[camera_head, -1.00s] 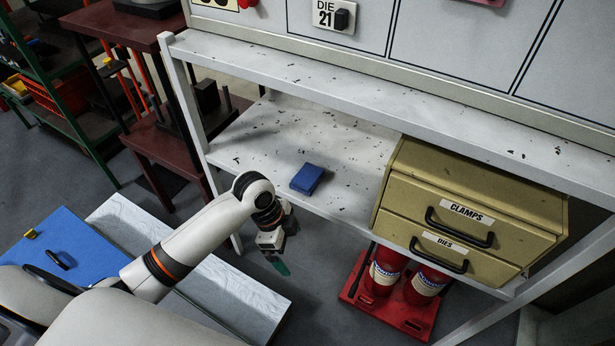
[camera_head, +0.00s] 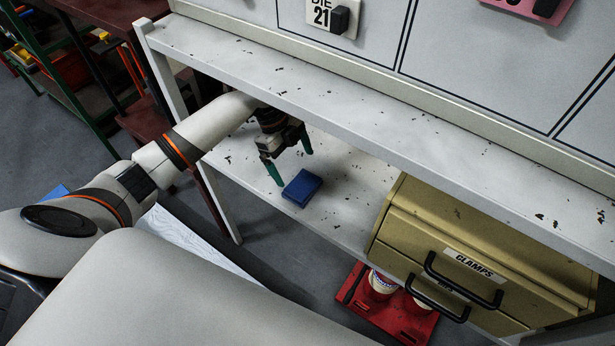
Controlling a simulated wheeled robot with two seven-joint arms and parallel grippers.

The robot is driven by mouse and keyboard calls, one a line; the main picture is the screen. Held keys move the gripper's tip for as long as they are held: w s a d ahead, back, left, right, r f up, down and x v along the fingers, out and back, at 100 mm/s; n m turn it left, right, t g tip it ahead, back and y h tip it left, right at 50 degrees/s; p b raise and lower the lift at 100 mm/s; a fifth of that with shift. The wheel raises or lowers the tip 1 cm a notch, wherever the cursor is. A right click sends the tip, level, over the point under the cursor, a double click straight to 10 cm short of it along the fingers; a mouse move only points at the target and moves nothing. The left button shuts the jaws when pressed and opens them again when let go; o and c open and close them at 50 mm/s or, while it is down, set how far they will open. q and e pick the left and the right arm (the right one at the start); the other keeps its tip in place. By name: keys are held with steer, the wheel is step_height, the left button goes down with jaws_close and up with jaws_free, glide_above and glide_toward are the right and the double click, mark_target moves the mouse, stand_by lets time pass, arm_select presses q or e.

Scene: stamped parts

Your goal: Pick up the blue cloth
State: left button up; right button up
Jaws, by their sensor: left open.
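The blue cloth (camera_head: 302,187) is a small folded block lying on the lower white shelf (camera_head: 350,214), near its front edge. My left gripper (camera_head: 291,172) reaches in under the upper shelf board. Its two green-tipped fingers are spread and empty. They point down just behind and to the left of the cloth, apart from it as far as I can tell. My right gripper is not in view.
The upper shelf board (camera_head: 370,128) hangs over the left arm's wrist. A tan drawer cabinet (camera_head: 490,253) labelled CLAMPS stands right of the cloth. A red base (camera_head: 390,312) with red and white containers is on the floor below.

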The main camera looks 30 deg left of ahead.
mark_target(302, 183)
arm_select(q)
steer(key=shift+s+d+f, duration=0.3)
steer(key=shift+d+f, duration=0.1)
steer(key=shift+f, duration=0.35)
steer(key=shift+s+d+f, duration=0.1)
steer(key=shift+d+f, duration=0.05)
steer(key=shift+f, duration=0.15)
steer(key=x, duration=0.3)
steer(key=shift+s+d+f, duration=0.1)
steer(key=shift+d+f, duration=0.15)
steer(key=shift+f, duration=0.3)
steer(key=c, duration=0.8)
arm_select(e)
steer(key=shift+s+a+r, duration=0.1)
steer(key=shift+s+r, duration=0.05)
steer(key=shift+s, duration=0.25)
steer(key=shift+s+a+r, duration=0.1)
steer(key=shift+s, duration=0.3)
